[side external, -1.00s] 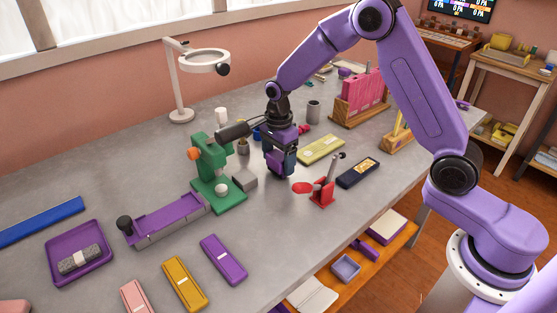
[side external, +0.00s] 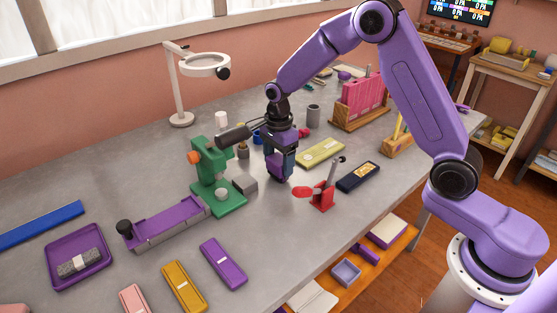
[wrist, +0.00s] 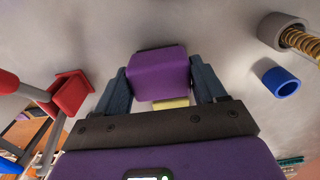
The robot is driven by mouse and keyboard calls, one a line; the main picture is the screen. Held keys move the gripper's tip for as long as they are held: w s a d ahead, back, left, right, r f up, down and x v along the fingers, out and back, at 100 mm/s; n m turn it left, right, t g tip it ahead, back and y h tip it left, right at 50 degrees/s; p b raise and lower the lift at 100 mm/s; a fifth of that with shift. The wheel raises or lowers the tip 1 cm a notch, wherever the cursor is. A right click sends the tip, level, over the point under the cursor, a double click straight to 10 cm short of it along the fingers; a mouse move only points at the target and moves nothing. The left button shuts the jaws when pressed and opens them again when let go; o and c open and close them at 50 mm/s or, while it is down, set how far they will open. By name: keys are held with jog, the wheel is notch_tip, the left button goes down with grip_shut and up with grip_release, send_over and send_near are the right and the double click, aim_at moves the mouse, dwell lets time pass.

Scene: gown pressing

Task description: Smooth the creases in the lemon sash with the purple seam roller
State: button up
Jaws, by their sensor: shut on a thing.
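My gripper (side external: 281,170) is over the middle of the bench, between the green press and the red stand. In the wrist view its two dark fingers (wrist: 170,88) are shut on a purple block (wrist: 159,73), which fits the purple seam roller, though no roller wheel shows. The block also shows below the fingers in the side view (side external: 279,174); whether it touches the bench is unclear. A pale yellow-green folded strip (side external: 320,153), likely the lemon sash, lies flat just right of and behind my gripper. Its creases are too small to see. A small yellow patch shows behind the block in the wrist view.
The green press (side external: 213,175) stands close left, the red stand (side external: 322,197) close right. A dark case (side external: 358,176), a grey cup (side external: 313,117) and a blue ring (wrist: 281,81) are near. Mustard (side external: 183,286) and purple (side external: 223,263) strips lie in front. Bare bench separates them.

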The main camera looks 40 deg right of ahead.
aim_at(279, 159)
jog(key=shift+r, duration=3)
jog(key=d+r, duration=0.2)
jog(key=d, duration=0.6)
jog(key=shift+w+d, duration=0.15)
jog(key=shift+d, duration=0.1)
jog(key=shift+r, duration=0.1)
notch_tip(279, 159, down, 6)
jog(key=shift+r, duration=0.15)
jog(key=d, duration=1.6)
jog(key=shift+r, duration=0.15)
